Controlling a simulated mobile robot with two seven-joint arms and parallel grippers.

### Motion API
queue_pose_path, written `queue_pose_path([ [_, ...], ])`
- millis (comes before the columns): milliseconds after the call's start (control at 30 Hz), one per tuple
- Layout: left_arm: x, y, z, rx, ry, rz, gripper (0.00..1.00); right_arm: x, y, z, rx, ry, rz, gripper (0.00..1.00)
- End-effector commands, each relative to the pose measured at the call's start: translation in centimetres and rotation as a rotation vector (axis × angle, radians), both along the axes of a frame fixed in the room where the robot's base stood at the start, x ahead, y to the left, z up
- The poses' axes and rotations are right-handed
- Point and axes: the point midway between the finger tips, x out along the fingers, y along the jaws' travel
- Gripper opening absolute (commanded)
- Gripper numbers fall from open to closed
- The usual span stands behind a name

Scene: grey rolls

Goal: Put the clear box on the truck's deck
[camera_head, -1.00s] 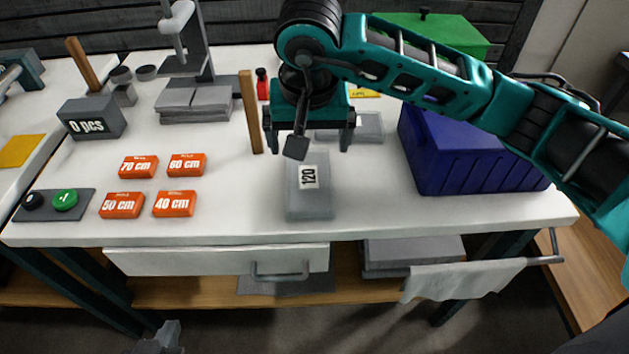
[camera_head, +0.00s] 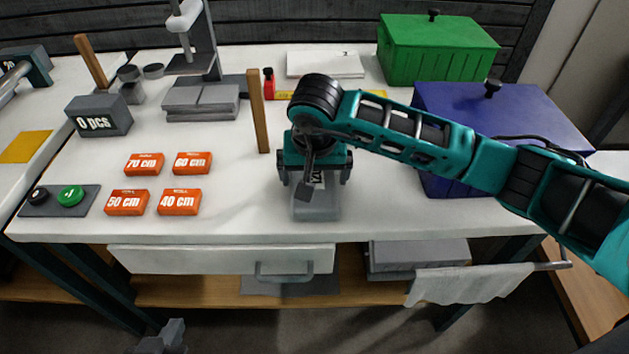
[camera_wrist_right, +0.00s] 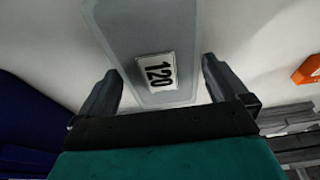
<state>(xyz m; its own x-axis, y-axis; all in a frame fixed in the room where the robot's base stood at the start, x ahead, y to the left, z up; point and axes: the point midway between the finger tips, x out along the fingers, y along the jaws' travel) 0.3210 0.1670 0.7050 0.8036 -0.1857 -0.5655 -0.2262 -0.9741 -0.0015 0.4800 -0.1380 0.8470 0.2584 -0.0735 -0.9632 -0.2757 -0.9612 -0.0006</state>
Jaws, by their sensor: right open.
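The clear box (camera_head: 316,208), greyish and see-through with a white "120" label, lies flat near the front of the white table. In the right wrist view the clear box (camera_wrist_right: 118,28) lies between and beyond the two fingers. My right gripper (camera_head: 314,180) is open over the box, pointing down, one finger to each side. It also shows open in the right wrist view (camera_wrist_right: 160,85); I cannot tell whether the fingers touch the box. My left gripper (camera_head: 165,338) is low at the bottom edge, partly cut off. No truck is recognisable.
Orange length blocks (camera_head: 178,202) lie left of the box. A wooden post (camera_head: 258,110) stands behind it on the left. A blue bin (camera_head: 455,188) and a green bin (camera_head: 437,55) stand to the right. A drawer (camera_head: 220,259) is below the front edge.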

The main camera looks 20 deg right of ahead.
Motion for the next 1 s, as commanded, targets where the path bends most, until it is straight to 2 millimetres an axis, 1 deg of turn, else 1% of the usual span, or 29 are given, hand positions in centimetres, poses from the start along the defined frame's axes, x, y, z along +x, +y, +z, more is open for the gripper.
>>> queue_pose_path([
  [67,0.0,0.0,0.0,0.0,-0.001,0.0,0.0,0.0,0.0,0.0,0.0,0.0,0.0,1.0],
  [100,0.0,0.0,0.1,0.0,-0.001,0.0,0.0,0.0,0.0,0.0,0.0,0.0,0.0,0.98],
  [500,0.1,0.0,0.1,0.0,-0.002,-0.001,0.0,0.0,0.0,0.0,-0.001,0.001,0.0,0.6],
  [600,0.1,0.0,0.1,0.0,-0.002,-0.001,0.0,0.0,0.0,0.1,0.0,0.0,-0.001,0.52],
  [833,0.1,0.0,0.1,0.0,-0.003,-0.001,0.0,0.0,0.0,0.4,0.0,-0.001,-0.001,0.52],
  [933,0.1,0.0,0.2,0.0,-0.003,-0.001,0.0,0.0,0.0,1.0,0.0,-0.001,-0.001,0.52],
  [1000,0.1,0.0,0.3,0.0,-0.003,-0.001,0.0,0.1,0.0,1.8,0.001,-0.003,-0.002,0.52],
])
